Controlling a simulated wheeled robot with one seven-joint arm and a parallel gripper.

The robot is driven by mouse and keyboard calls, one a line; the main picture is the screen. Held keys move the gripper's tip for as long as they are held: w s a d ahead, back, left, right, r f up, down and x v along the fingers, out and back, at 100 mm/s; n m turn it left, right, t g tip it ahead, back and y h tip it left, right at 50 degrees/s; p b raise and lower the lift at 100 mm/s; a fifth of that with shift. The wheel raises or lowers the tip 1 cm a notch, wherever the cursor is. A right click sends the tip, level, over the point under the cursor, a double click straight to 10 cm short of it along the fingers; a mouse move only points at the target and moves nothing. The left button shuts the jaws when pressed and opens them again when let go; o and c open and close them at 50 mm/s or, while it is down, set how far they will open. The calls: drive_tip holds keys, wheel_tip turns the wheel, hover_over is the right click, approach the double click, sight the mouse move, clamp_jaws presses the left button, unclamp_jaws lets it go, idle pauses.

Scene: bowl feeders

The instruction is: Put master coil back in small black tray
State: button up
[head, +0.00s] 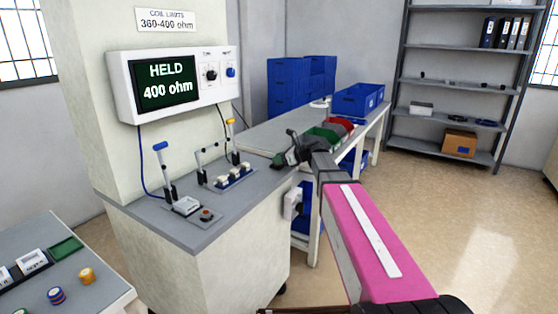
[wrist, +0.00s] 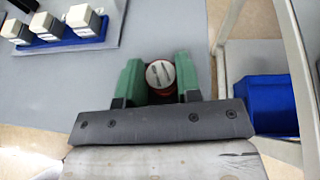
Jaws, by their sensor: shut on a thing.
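My gripper (head: 283,158) is above the right part of the grey bench top in the head view. In the wrist view its green fingers (wrist: 159,72) are shut on a small round coil (wrist: 160,74) with a pale slotted top and a reddish side. I cannot tell from its looks whether this is the master coil. In the head view the coil is too small to make out. I cannot pick out the small black tray for certain; a dark strip under white boxes (head: 32,262) lies on the left table.
A meter (head: 167,84) reads "HELD 400 ohm". Lever fixtures (head: 163,170) and a blue tray with white blocks (head: 233,181) stand on the bench (head: 215,220). Green (head: 322,137) and red bins sit behind my gripper.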

drive_tip(key=shift+f, duration=0.15)
drive_tip(key=o, duration=1)
